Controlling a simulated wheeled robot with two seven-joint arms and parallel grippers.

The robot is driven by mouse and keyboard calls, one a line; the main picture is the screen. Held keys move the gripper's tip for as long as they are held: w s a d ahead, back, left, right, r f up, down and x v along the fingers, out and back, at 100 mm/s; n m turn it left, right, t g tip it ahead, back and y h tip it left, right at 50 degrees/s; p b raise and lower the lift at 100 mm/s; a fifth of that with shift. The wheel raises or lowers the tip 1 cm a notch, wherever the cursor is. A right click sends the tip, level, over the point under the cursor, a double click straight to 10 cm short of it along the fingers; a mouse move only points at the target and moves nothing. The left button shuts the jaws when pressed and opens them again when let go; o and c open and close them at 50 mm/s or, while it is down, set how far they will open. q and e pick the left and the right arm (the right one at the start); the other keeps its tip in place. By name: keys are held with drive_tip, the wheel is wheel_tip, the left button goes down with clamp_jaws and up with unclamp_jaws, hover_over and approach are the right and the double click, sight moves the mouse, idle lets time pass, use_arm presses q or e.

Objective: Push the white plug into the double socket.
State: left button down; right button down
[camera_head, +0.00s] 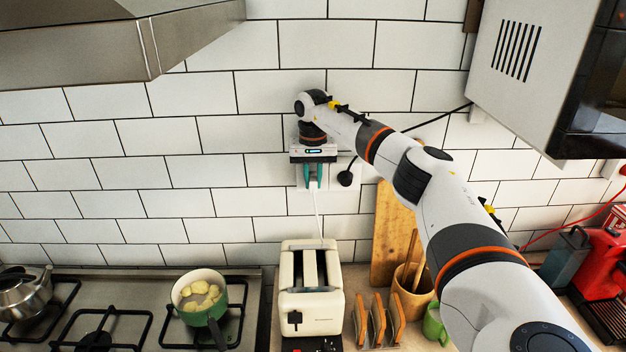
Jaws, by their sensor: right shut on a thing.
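The double socket (339,201) is a white plate on the tiled wall above the toaster. A black plug (345,178) sits at its right side with a black cable. My right gripper (313,181) is at the left side of the socket, its two teal fingers pointing down and shut. The white plug between the fingers is mostly hidden by them. A white cord (318,212) hangs from there down to the cream toaster (311,282). I cannot tell whether the plug touches the socket or how deep it is. My left gripper is not in view.
Below stand a toast rack (378,322), a wooden board (391,235) and a utensil pot (412,285). A green pan (203,300) sits on the hob at left. A microwave (535,65) overhangs at upper right; a range hood (110,45) is at upper left.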

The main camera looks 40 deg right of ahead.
sight(312, 177)
drive_tip(key=shift+w+d, duration=0.2)
drive_tip(key=c, duration=1.2)
unclamp_jaws()
drive_tip(key=shift+r, duration=0.15)
drive_tip(key=shift+r, duration=0.3)
wheel_tip(312, 177, up, 11)
drive_tip(key=b, duration=0.2)
drive_tip(key=shift+b, duration=0.35)
